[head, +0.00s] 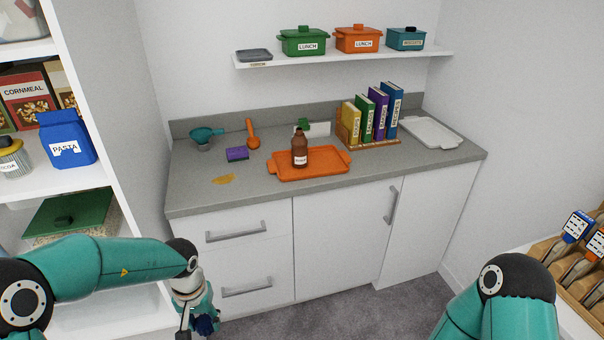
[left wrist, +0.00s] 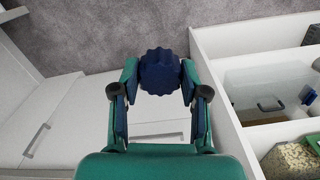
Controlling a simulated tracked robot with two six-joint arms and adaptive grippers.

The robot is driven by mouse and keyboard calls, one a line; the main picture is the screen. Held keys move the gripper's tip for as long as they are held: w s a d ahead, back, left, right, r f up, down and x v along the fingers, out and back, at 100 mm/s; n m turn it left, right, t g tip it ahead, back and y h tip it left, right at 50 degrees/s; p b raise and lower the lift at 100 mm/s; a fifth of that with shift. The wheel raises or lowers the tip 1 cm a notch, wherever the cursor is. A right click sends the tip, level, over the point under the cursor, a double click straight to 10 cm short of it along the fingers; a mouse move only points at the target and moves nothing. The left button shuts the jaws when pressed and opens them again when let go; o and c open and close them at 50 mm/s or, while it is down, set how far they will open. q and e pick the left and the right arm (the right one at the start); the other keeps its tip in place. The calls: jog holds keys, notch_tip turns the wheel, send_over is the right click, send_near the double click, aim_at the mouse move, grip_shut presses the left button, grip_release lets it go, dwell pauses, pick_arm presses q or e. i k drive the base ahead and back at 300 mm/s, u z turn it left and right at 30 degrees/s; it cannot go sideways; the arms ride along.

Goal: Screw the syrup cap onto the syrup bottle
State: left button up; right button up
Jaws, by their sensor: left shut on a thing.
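The brown syrup bottle (head: 300,152) stands upright on an orange tray (head: 335,169) on the grey counter. Its label is too small to read, and no separate cap shows on its neck. My left gripper (head: 205,314) is low in front of the left drawers, well apart from the bottle. It is shut on a dark blue cap with a scalloped rim, which I take for the syrup cap (left wrist: 159,72). The left gripper's fingers (left wrist: 160,84) hold the cap at its two sides in the left wrist view. My right gripper is out of view; only its arm shows at the lower right.
Around the tray on the counter are a purple sponge (head: 237,154), a teal funnel (head: 206,135), an orange scoop (head: 252,136), a yellow spill (head: 223,180) and books (head: 364,118) in a rack. Lunch boxes (head: 303,41) sit on the shelf above. A pantry shelf stands left.

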aim_at(299, 142)
jog(key=k, duration=0.35)
jog(key=z, duration=0.95)
jog(key=i, duration=2.4)
jog(key=u, duration=2.5)
